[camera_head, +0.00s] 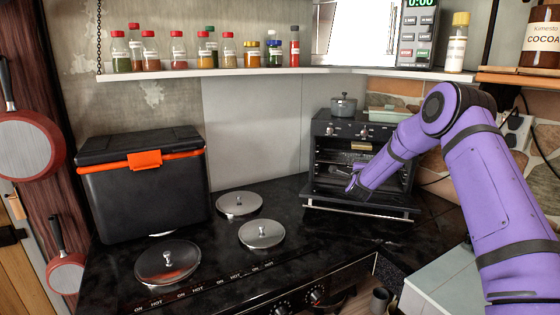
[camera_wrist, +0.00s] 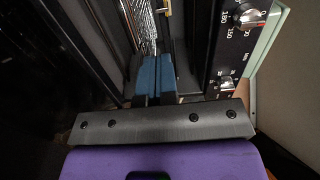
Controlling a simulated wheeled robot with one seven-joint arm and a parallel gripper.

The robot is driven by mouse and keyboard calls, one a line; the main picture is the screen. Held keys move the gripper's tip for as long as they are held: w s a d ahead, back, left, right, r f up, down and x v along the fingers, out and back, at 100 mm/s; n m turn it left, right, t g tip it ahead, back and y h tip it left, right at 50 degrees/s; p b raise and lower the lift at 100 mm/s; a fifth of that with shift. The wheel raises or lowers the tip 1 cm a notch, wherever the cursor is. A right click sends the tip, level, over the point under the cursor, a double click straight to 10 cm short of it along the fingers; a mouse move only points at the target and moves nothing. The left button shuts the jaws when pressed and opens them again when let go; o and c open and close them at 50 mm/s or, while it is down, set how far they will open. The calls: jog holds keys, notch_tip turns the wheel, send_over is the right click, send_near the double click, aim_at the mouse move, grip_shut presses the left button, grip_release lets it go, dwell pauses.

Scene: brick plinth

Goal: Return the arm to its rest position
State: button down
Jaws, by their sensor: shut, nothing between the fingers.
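My purple arm (camera_head: 490,190) reaches in from the right toward a small black oven (camera_head: 322,128). My gripper (camera_head: 352,184) is at the oven's open front, just above the lowered door (camera_head: 360,208). In the wrist view, the blue fingers of my gripper (camera_wrist: 155,72) are together with nothing between them. A wire rack (camera_wrist: 140,25) shows just ahead of them, and the oven's knobs (camera_wrist: 248,15) are on the right. Inside the oven, a small light-coloured item (camera_head: 362,146) shows near the top; I cannot tell what it is.
A grey pot (camera_head: 343,105) and a pale green dish (camera_head: 388,115) stand on the oven. Stove burners have metal lids (camera_head: 262,233). A black cooler box (camera_head: 145,195) stands at left. A shelf (camera_head: 240,72) with spice jars runs above. Red pans (camera_head: 30,145) hang at far left.

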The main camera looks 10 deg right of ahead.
jog(key=s+a+r+n+g+y, duration=0.1)
jog(key=s+a+r+n+y, duration=0.25)
jog(key=r, duration=0.35)
jog(key=s+a+r+n+y, duration=0.2)
jog(key=s+a+r+n, duration=0.25)
jog(key=r, duration=0.35)
jog(key=s+a+r+n+g+y, duration=0.1)
jog(key=s+a+r+n, duration=0.1)
jog(key=s+r+n, duration=0.3)
jog(key=s+a+r+g+y, duration=0.1)
jog(key=s+a+r+g, duration=0.15)
jog(key=s, duration=0.45)
jog(key=s+a+f+n+g, duration=0.1)
jog(key=s+n+g, duration=0.5)
jog(key=s, duration=3.6)
jog(key=n, duration=0.3)
jog(key=shift+s+a+f+n+g, duration=0.15)
jog(key=shift+s+a+n+g, duration=0.15)
jog(key=shift+n+g, duration=0.1)
